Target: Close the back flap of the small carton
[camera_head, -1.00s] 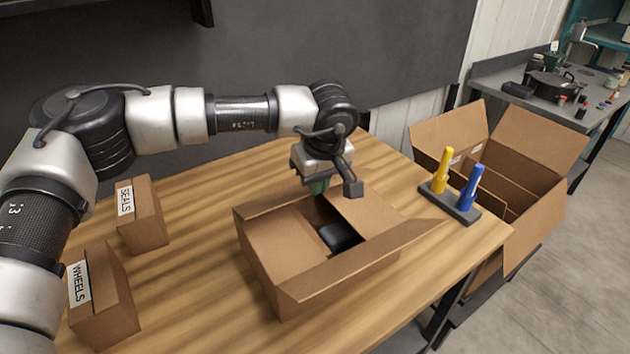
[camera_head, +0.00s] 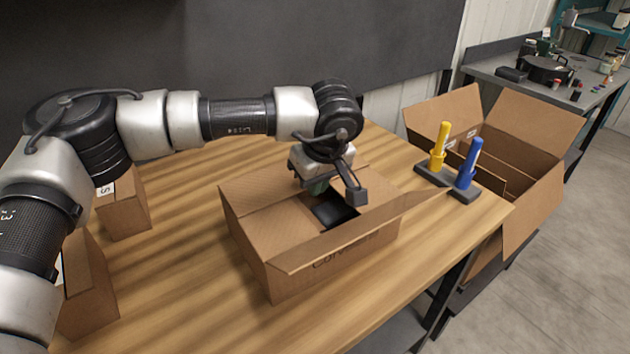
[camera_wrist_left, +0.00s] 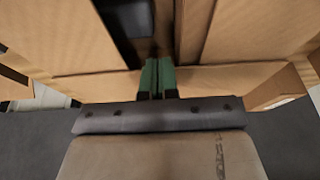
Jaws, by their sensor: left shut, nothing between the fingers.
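The small carton (camera_head: 322,275) stands on the wooden table, partly open, with a dark object (camera_head: 335,212) visible inside. Its left and right flaps (camera_head: 375,188) lie folded inward. The front flap (camera_head: 360,232) slants up and outward. The back flap is largely hidden behind my left gripper in the head view, so its angle is unclear. My left gripper (camera_head: 316,188) is shut and empty at the carton's back side, green fingertips pointing down. In the left wrist view the fingers (camera_wrist_left: 158,72) lie over a cardboard strip (camera_wrist_left: 215,80) beside the dark opening; contact is unclear. My right gripper is out of view.
Two small boxes (camera_head: 124,208) stand at the table's left, partly behind my left arm. A rack (camera_head: 450,186) with a yellow and a blue tool stands right of the carton. A large open carton (camera_head: 535,205) is beyond the table's right edge.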

